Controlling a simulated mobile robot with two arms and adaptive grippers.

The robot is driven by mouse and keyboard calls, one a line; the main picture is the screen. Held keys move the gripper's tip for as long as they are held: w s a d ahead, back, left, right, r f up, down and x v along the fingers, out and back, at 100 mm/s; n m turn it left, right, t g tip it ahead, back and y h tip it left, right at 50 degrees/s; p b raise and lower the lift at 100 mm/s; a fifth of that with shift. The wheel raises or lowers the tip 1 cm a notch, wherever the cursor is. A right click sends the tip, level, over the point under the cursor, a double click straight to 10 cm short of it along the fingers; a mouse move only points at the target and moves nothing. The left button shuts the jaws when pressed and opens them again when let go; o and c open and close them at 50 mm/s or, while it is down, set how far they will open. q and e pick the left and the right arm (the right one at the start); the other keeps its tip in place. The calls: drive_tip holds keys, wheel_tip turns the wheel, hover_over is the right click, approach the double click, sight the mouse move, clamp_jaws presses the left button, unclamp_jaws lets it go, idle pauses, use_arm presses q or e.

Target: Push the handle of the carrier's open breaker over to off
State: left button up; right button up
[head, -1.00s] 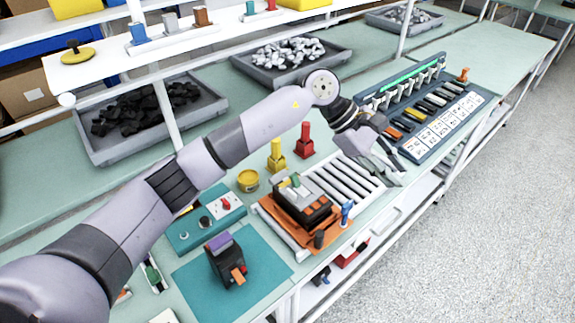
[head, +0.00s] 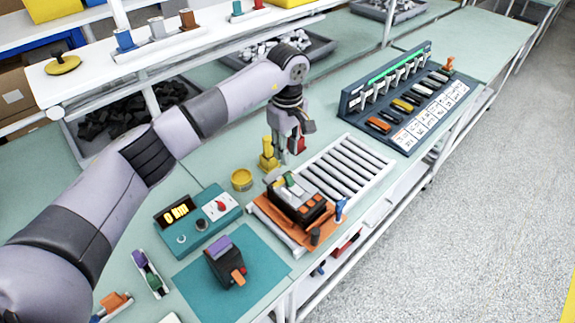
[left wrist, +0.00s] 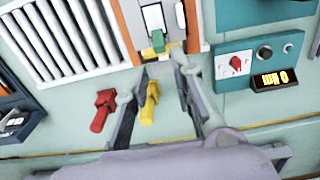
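The orange carrier (head: 262,214) stands at the near end of the roller track. A dark breaker (head: 298,203) with orange parts, a grey top and a green piece (head: 289,180) sits on it. The left wrist view shows the carrier's orange edge (left wrist: 128,30) and the green piece (left wrist: 158,41) at the top, just beyond the fingertips. My left gripper (head: 287,156) points down behind the carrier, near the yellow and red posts. Its fingers are apart and empty in the left wrist view (left wrist: 158,72). I see no contact with the breaker. My right gripper is out of view.
The yellow post (head: 268,155) and red post (head: 298,141) stand close to my left gripper. A teal box (head: 200,218) with a lit display and red knob is left of the carrier. Another breaker (head: 222,265) lies on the teal mat (head: 262,283). The roller track (head: 345,165) is empty.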

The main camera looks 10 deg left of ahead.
sight(288, 175)
use_arm(q)
wheel_tip(288, 175, down, 8)
drive_tip(key=shift+d+p, duration=0.1)
drive_tip(key=shift+p, duration=1.1)
clamp_jaws()
